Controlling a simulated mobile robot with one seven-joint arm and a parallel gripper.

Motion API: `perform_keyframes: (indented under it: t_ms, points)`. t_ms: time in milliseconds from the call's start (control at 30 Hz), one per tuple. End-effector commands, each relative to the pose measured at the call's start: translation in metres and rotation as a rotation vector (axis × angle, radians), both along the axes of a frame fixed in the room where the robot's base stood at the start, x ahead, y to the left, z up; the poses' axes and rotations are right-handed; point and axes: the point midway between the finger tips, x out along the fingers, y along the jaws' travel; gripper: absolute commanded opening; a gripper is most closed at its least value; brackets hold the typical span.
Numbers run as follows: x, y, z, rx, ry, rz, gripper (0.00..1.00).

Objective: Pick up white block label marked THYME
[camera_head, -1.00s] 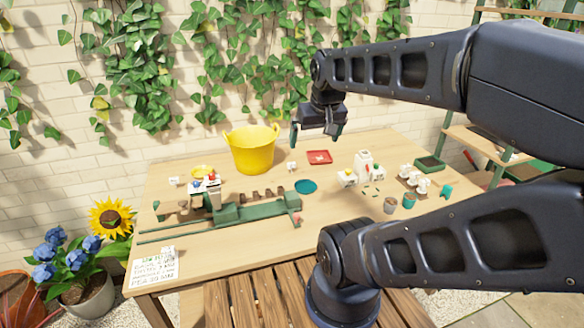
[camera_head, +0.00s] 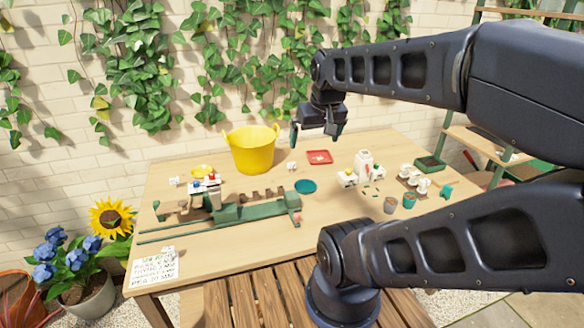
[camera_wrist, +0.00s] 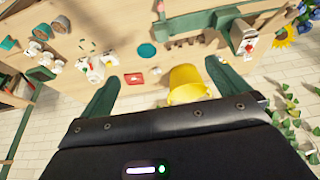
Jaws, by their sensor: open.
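Several small white blocks are on the wooden table, and their lettering is too small to read, so I cannot tell which one is THYME. One white block (camera_head: 292,166) sits between the yellow tub and the red tray; it also shows in the wrist view (camera_wrist: 156,71). Another white block (camera_head: 174,181) is at the far left, and another (camera_head: 168,250) stands at the top edge of the written card. My gripper (camera_head: 317,138) is open and empty, above the back of the table. Its two green fingers are apart in the wrist view (camera_wrist: 163,78).
A yellow tub (camera_head: 252,150) stands at the back, beside a red tray (camera_head: 319,157). A green rail-like fixture (camera_head: 240,212) crosses the left-middle. White containers (camera_head: 363,163) and small pots (camera_head: 409,201) crowd the right. The written card (camera_head: 152,270) lies front left. The front middle of the table is clear.

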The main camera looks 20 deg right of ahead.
Motion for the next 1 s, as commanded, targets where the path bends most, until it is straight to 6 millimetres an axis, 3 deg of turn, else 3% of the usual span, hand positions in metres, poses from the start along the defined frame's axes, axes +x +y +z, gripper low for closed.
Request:
perform_keyframes:
  t_ms: [200,500,833,1000]
  points:
    - [0.0,0.0,0.0,0.0,0.0,0.0,1.0]
    - [0.0,0.0,0.0,0.0,0.0,0.0,0.44]
    - [0.004,-0.001,0.001,-0.007,0.004,0.009,0.44]
    - [0.027,-0.005,0.004,-0.057,0.032,0.067,0.44]
